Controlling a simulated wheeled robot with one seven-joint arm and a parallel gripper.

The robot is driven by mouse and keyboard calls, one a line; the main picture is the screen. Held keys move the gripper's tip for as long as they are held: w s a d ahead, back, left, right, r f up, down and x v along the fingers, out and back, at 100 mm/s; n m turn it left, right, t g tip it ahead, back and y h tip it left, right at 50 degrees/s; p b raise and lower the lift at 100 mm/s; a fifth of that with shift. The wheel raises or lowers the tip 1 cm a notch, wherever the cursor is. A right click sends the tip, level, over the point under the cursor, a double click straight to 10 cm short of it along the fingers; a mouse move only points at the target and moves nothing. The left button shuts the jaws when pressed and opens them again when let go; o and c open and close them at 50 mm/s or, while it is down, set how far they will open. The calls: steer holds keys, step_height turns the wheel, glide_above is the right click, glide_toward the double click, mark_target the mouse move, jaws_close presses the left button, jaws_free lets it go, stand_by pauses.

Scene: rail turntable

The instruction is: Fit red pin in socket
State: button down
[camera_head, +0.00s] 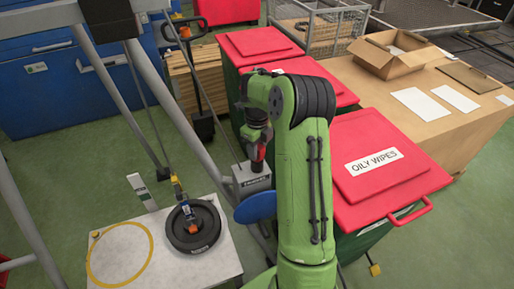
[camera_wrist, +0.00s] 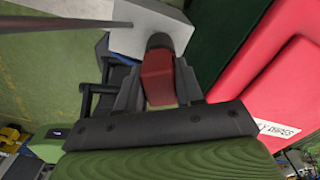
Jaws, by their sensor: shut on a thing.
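The red pin (camera_wrist: 158,72) is between the fingers of my gripper (camera_wrist: 158,88) in the wrist view. Its red handle points away from the palm and a dark round part shows at its far end. In the head view the red pin (camera_head: 257,165) hangs below my gripper (camera_head: 257,152), just above or at a grey box (camera_head: 253,184) with a dark label. The grey box also shows in the wrist view (camera_wrist: 180,22), behind the pin's dark end. The socket opening is hidden, and I cannot tell whether the pin's tip is in it.
A blue disc (camera_head: 255,208) is close in front of the grey box. A white-topped block (camera_head: 210,266) bears a black wheel-like weight (camera_head: 192,226) under a strap. Grey frame legs (camera_head: 112,88) stand left. Red-lidded bins (camera_head: 378,160) stand right, by a cardboard box (camera_head: 397,54).

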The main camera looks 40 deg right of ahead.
steer(key=shift+f, duration=0.4)
steer(key=c, duration=0.6)
jaws_free()
steer(key=shift+c, duration=0.2)
step_height(320, 180, up, 16)
steer(key=p, duration=0.2)
steer(key=shift+f, duration=0.15)
